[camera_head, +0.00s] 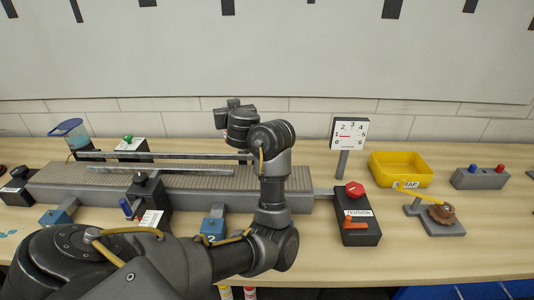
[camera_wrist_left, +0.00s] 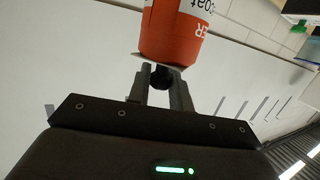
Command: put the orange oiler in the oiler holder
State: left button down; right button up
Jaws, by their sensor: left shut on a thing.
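The orange oiler (camera_wrist_left: 172,38) shows in the left wrist view as an orange cylinder with a white label reading "ER" and "coat". My left gripper (camera_wrist_left: 161,80) is shut on its near end. In the head view my left gripper (camera_head: 236,110) is raised above the conveyor, and the oiler cannot be made out there. I cannot pick out the oiler holder for certain in either view. My right gripper is not in view.
A grey conveyor (camera_head: 85,172) with rails runs under my arm. A red-knobbed tension box (camera_head: 358,228), gauge (camera_head: 349,134), yellow bin (camera_head: 400,168) and button box (camera_head: 480,179) stand to the right. Bare table lies at front right.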

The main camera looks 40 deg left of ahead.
pick_arm(q)
jog(key=w+d+f, duration=0.1)
jog(key=w+f, duration=0.8)
jog(key=w, duration=0.4)
jog(key=shift+d, duration=0.4)
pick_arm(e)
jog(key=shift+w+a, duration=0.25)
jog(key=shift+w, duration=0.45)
pick_arm(q)
notch_tip(320, 180, down, 4)
jog(key=shift+w+r+p, duration=0.15)
jog(key=shift+p, duration=0.5)
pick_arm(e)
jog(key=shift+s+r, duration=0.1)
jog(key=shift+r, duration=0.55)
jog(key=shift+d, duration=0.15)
pick_arm(q)
jog(key=c, duration=1.7)
grip_release()
jog(key=shift+f, duration=0.25)
jog(key=o, duration=0.4)
jog(key=shift+o, duration=0.2)
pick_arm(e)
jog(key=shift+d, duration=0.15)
